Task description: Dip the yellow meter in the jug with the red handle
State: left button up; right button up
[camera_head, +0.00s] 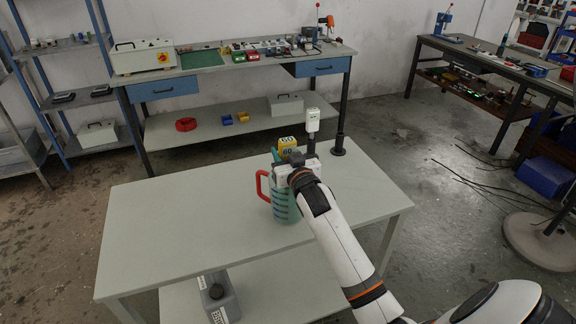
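The yellow meter (287,145), marked 60, shows upright just above my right gripper (290,163), over the jug. The gripper's fingers are too small and hidden to tell whether they are shut on it. The jug (283,207) is greenish and see-through, with a red handle (262,186) on its left side. It stands on the grey table (160,225). My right gripper and wrist hide the jug's upper part and right side, and the meter's lower end. I cannot tell whether the meter's lower end is inside the jug. My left gripper is not in view.
A white meter (313,119) stands upright behind the gripper. A black holder (338,146) with nothing in it is to its right. The table's left half is clear. A grey container (219,297) is on the lower shelf. A workbench (240,67) stands behind.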

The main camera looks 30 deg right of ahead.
notch_tip(320, 180, up, 14)
jog(key=p, duration=1.2)
jog(key=shift+f, duration=0.25)
jog(key=shift+d, duration=0.1)
jog(key=shift+f, duration=0.1)
